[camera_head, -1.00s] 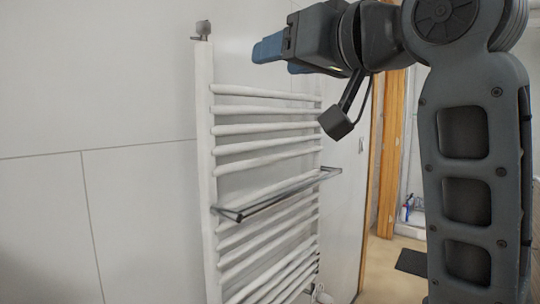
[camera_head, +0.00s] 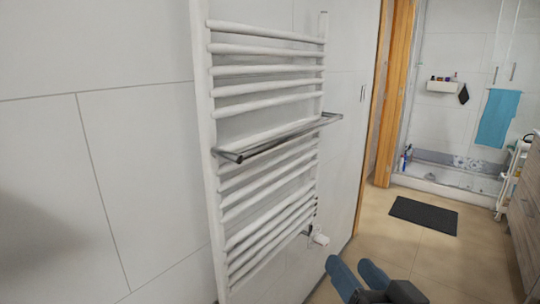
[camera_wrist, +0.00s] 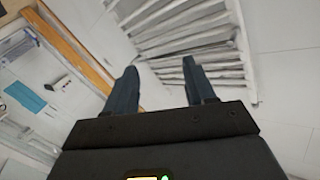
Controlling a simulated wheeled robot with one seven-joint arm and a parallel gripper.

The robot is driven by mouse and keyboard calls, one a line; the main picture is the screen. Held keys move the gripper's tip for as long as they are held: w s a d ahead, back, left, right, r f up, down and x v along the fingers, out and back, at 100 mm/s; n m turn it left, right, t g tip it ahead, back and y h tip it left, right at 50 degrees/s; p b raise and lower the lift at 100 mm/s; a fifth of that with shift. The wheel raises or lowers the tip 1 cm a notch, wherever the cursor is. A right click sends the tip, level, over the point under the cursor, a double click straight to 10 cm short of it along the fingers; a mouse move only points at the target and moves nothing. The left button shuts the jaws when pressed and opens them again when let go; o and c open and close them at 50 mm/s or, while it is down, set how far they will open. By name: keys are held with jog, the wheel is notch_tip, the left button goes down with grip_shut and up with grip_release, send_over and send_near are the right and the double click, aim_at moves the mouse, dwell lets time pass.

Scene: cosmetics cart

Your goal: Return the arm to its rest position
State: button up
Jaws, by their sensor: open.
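My gripper (camera_head: 358,276) shows at the bottom of the head view, low and in front of the foot of the towel radiator. Its two blue fingers are apart and nothing is between them. In the wrist view my gripper (camera_wrist: 162,88) also has its fingers spread and empty, pointing toward the wall and the radiator bars. The rest of my arm is out of the head view.
A white towel radiator (camera_head: 205,150) with a metal rail (camera_head: 285,135) is on the left wall. Right are a wooden door frame (camera_head: 392,100), a dark mat (camera_head: 423,215), a shower with a blue towel (camera_head: 494,118), a cart (camera_head: 512,172) and a cabinet (camera_head: 522,215). The floor between is clear.

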jog(key=s+d+f+h, duration=0.2)
jog(key=s+d+f, duration=0.1)
jog(key=s+f, duration=0.45)
jog(key=s+d+f+g+h, duration=0.1)
jog(key=s+d, duration=0.2)
jog(key=s, duration=1.1)
jog(key=s+d+f+n+g+h, duration=0.1)
jog(key=s+d, duration=0.2)
jog(key=s, duration=1.1)
jog(key=shift+f+h, duration=0.3)
jog(key=shift+f, duration=0.1)
